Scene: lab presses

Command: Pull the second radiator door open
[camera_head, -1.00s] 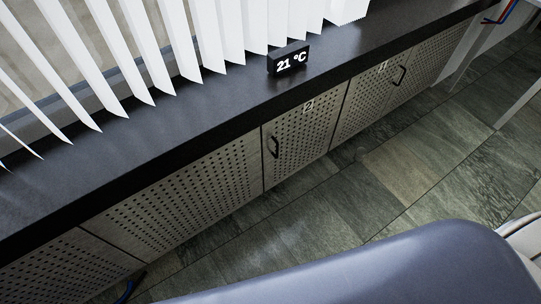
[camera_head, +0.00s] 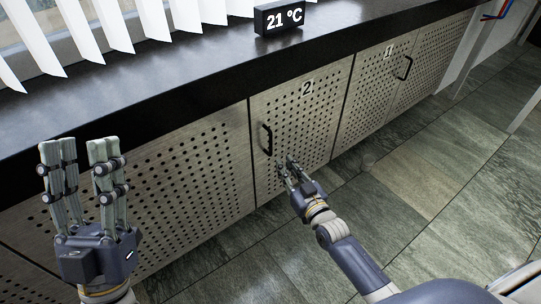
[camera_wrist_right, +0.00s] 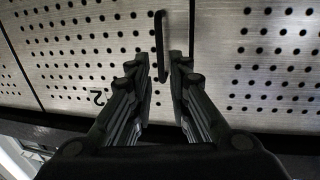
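The radiator door marked 2 (camera_head: 312,125) is a perforated metal panel under the dark sill, and it looks shut. Its black bar handle (camera_head: 266,139) is near the door's left edge. My right gripper (camera_head: 284,167) is just in front of the door, a little below and right of the handle. In the right wrist view, the handle (camera_wrist_right: 161,46) lies ahead between the fingertips of my right gripper (camera_wrist_right: 174,62); the fingers are apart and I cannot tell if they touch it. My left gripper (camera_head: 80,150) is raised at the left, open and empty, away from the door.
The door marked 1 (camera_head: 372,88), with its own handle (camera_head: 404,68), is to the right. White blinds (camera_head: 105,22) hang behind.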

